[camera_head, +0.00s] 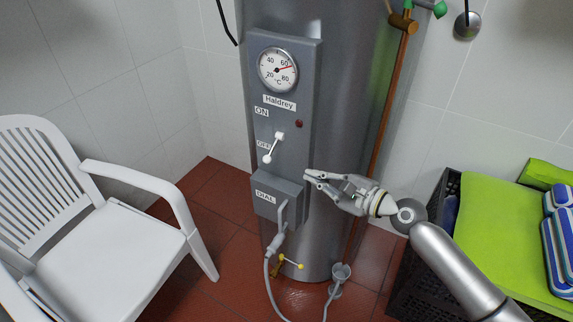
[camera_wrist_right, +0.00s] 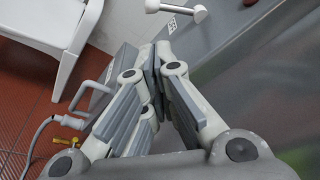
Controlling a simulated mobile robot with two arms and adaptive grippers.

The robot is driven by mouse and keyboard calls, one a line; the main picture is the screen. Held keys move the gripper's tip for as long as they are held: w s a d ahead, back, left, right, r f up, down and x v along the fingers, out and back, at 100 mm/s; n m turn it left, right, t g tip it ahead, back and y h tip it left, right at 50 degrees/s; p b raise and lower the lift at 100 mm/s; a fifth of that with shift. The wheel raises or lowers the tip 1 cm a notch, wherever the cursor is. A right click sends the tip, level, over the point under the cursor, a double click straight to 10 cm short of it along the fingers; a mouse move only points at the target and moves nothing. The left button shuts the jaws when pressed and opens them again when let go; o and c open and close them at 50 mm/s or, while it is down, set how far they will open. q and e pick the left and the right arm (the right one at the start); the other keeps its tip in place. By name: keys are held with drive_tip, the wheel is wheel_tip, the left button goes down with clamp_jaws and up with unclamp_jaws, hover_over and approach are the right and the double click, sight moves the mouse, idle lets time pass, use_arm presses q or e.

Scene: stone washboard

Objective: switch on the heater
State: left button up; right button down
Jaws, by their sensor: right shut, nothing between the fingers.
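The heater (camera_head: 350,120) is a tall grey metal cylinder with a grey control panel (camera_head: 297,95) on its front. A white lever (camera_head: 273,148) on the panel slants down to the left, beside the OFF label (camera_head: 264,144); the ON label (camera_head: 261,111) is higher. The lever also shows at the top of the right wrist view (camera_wrist_right: 178,10). A small dark red lamp (camera_head: 299,124) sits to the right of the lever. My right gripper (camera_head: 309,177) is shut and empty, below and right of the lever and apart from it. It fills the middle of the wrist view (camera_wrist_right: 156,62). My left gripper is not in view.
A round gauge (camera_head: 278,70) tops the panel. A box marked DIAL (camera_head: 270,197) with a handle and cable juts out below the lever. A white chair (camera_head: 110,240) stands left; a black crate (camera_head: 408,285) with green and striped towels stands right. A copper pipe (camera_head: 384,120) runs behind.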

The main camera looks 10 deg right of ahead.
sight(272, 150)
drive_tip(key=x, duration=1)
drive_tip(key=shift+p, duration=0.4)
wheel_tip(272, 150, up, 6)
drive_tip(key=s+a+m+g+y+p, duration=0.2)
drive_tip(key=m+p, duration=0.8)
drive_tip(key=p, duration=0.8)
drive_tip(key=shift+s+g+p, duration=0.15)
drive_tip(key=shift+g+p, duration=0.25)
drive_tip(key=shift+g, duration=0.1)
drive_tip(key=shift+a, duration=0.15)
drive_tip(key=shift+s, duration=0.1)
